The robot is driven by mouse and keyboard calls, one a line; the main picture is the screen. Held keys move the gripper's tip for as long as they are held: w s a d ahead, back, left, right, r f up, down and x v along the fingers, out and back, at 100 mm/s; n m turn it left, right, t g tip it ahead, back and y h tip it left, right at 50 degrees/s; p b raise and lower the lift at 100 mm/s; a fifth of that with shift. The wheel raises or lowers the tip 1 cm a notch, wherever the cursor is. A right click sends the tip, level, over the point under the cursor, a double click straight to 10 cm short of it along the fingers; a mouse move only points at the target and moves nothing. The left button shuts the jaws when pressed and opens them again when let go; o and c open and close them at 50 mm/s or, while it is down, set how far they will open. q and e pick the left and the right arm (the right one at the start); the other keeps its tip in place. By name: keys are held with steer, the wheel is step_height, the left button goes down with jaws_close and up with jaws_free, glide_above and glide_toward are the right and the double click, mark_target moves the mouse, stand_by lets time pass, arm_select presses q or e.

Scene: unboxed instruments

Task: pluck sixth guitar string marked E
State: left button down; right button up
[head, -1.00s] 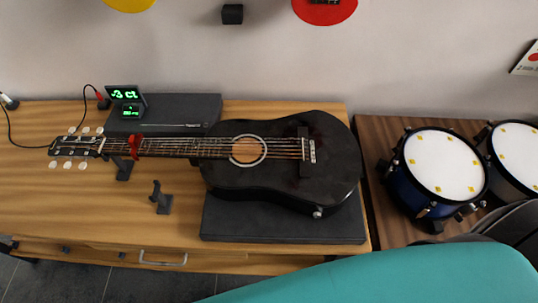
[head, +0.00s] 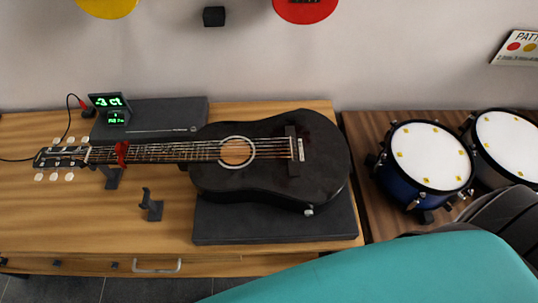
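A black acoustic guitar (head: 325,165) lies flat on its back on a wooden desk (head: 60,225), its neck pointing left. Its strings (head: 200,150) run from the headstock over the round sound hole (head: 237,152) to the bridge (head: 297,150). The single strings and any E mark are too small to tell apart. A red capo (head: 122,152) sits on the neck near the headstock. A small tuner display (head: 110,103) with green characters, seemingly "-3 ct", stands behind the headstock. Neither of my grippers is in view.
A dark pad (head: 270,220) lies under the guitar body and a dark flat box (head: 160,115) behind the neck. A small black stand (head: 150,205) is in front of the neck. Drums (head: 432,155) stand on a table at right. A teal surface (head: 400,275) covers the lower right.

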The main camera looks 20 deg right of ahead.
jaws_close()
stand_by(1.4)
